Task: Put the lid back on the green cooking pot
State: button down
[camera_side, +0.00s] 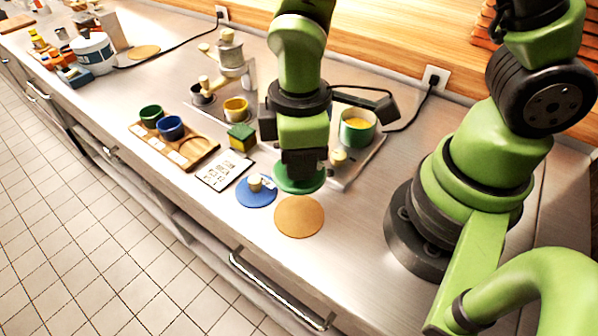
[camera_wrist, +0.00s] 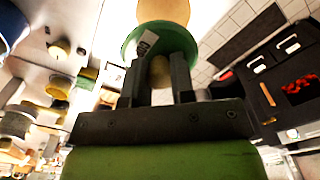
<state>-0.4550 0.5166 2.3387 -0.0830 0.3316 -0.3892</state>
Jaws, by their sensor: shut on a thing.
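The green cooking pot (camera_side: 346,132) stands open at the back on a metal stand, with yellow contents showing inside. My gripper (camera_side: 302,163) points down in front of it and to its left in the side view. It is shut on the green lid (camera_side: 290,184), a flat round disc below the fingers. In the wrist view the two fingers (camera_wrist: 160,78) close on the lid's pale knob (camera_wrist: 160,71), and the green lid (camera_wrist: 133,45) spreads beyond them with a small white label. The gap between lid and counter is hard to judge.
A blue lid (camera_side: 248,199) with a wooden knob and an orange round mat (camera_side: 299,218) lie in front. A printed card (camera_side: 222,172), a green-yellow block (camera_side: 241,137) and a wooden tray (camera_side: 201,152) with cups are to the left. A cable runs behind the pot.

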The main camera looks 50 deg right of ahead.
jog(key=d+r+m, duration=0.2)
jog(key=d+m, duration=0.4)
jog(key=d, duration=0.4)
jog(key=d+r+m, duration=0.2)
jog(key=d+m, duration=0.4)
jog(key=d, duration=0.5)
jog(key=shift+w+a+f, duration=0.1)
jog(key=shift+w+f, duration=0.05)
jog(key=shift+f, duration=0.95)
jog(key=shift+w+a+f, duration=0.1)
jog(key=shift+w+f, duration=0.05)
jog(key=shift+f, duration=0.9)
jog(key=shift+w+f, duration=0.15)
jog(key=shift+f, duration=0.95)
jog(key=shift+f, duration=0.15)
jog(key=shift+c, duration=2)
grip_release()
notch_tip(320, 180, up, 7)
